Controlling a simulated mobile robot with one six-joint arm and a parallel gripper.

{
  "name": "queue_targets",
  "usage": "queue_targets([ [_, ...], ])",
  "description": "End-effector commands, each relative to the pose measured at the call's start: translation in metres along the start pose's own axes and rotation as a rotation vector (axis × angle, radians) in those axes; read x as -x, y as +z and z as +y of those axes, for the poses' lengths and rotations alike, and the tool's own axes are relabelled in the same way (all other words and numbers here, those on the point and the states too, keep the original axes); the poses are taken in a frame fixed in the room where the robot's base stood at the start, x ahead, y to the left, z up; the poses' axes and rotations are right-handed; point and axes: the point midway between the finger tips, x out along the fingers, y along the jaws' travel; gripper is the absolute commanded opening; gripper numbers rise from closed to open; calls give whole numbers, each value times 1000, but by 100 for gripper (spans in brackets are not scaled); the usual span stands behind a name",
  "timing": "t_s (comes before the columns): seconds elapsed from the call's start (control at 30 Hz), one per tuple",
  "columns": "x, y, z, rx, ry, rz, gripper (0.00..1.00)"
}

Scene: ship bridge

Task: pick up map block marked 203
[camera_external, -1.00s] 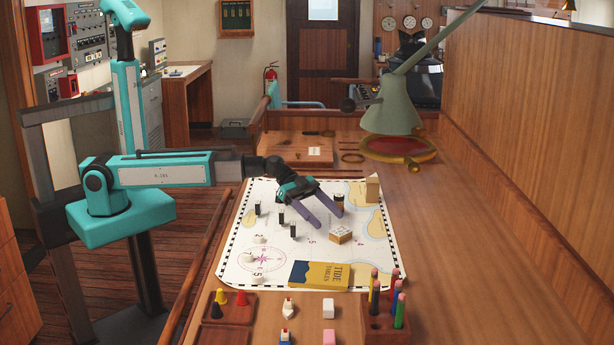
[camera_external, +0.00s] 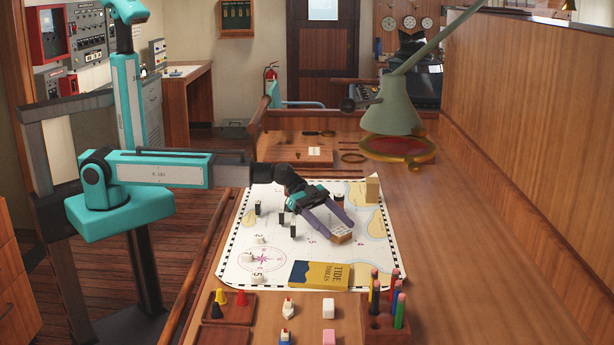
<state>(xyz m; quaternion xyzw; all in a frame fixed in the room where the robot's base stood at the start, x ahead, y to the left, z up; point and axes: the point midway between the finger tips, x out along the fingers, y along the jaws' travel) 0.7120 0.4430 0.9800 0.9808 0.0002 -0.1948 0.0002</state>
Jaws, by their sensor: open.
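My gripper (camera_external: 338,231) is open over the chart, its two purple fingers slanting down to the right. The fingertips are beside a low tan block with a pale, marked top (camera_external: 342,236), which appears to sit between or just beyond them. I cannot tell whether they touch it. The marking is too small to read, so I cannot confirm 203. Several small black-and-white upright blocks (camera_external: 293,229) stand left of the gripper, and another (camera_external: 339,201) stands behind it. Pale blocks (camera_external: 247,257) stand near the compass rose.
The chart (camera_external: 300,255) lies on the wooden table. A yellow tide tables book (camera_external: 320,275) lies in front, with a pen holder (camera_external: 385,323) at right. A tan block (camera_external: 373,190) stands at the back right. A green lamp (camera_external: 395,108) hangs behind. The right tabletop is clear.

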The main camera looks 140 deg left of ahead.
Motion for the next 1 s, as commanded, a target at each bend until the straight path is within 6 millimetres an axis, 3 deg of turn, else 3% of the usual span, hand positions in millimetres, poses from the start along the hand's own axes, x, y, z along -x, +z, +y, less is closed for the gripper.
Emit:
queue_targets([
  [0.2, -15, 0, 0, -1, 1, -1, 66],
  [0.77, -15, 1, 0, 0, 0, 0, 66],
  [1.0, -15, 1, 0, 0, 0, 0, 27],
])
